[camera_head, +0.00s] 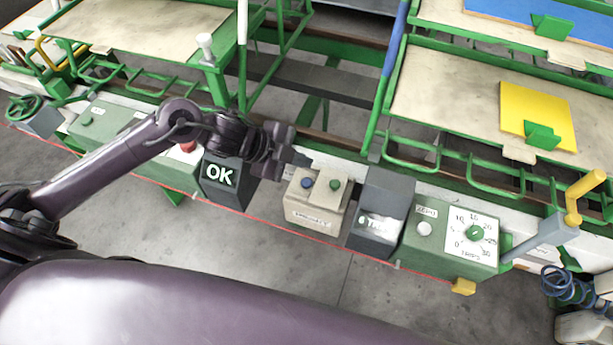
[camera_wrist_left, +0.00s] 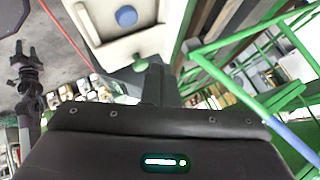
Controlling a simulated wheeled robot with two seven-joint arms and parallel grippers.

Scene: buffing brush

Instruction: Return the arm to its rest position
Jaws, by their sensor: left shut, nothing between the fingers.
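My left arm reaches in from the left in the head view. Its dark gripper (camera_head: 301,159) is shut and empty, above the row of control boxes, between the dark OK box (camera_head: 222,177) and the beige button box (camera_head: 313,214). My right gripper (camera_wrist_left: 26,50) is small at the left of the left wrist view, away from the boxes. Its two fingers look spread with nothing between them.
Right of the beige box stand a dark grey box (camera_head: 381,212) and a green box with a dial (camera_head: 468,238). A yellow-handled lever (camera_head: 574,205) rises at the right. Green-framed tables (camera_head: 445,95) stand behind. The grey floor (camera_head: 270,262) in front is clear.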

